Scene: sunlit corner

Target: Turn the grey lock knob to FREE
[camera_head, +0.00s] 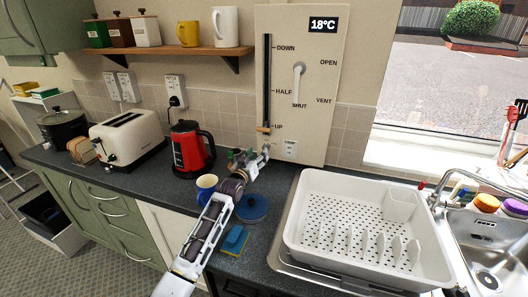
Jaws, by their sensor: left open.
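The cream wall panel (325,125) carries a dark vertical slot marked DOWN, HALF and UP, with an orange-brown handle (263,129) by UP. A pale grey lever (298,80) hangs down toward SHUT, with OPEN and VENT marked to its right. I cannot make out a grey lock knob or the word FREE; a small light plate (290,148) at the panel's foot is too small to read. My left gripper (264,154) is open in front of the panel's lower left, just below the slot, and hides part of that area. My right gripper is out of view.
A red kettle (186,148) and a toaster (127,139) stand left on the dark counter. A blue-and-yellow mug (206,184), blue round lid (252,209) and sponge (235,240) lie near my left arm. A white dish rack (330,185) and sink (485,245) fill the right.

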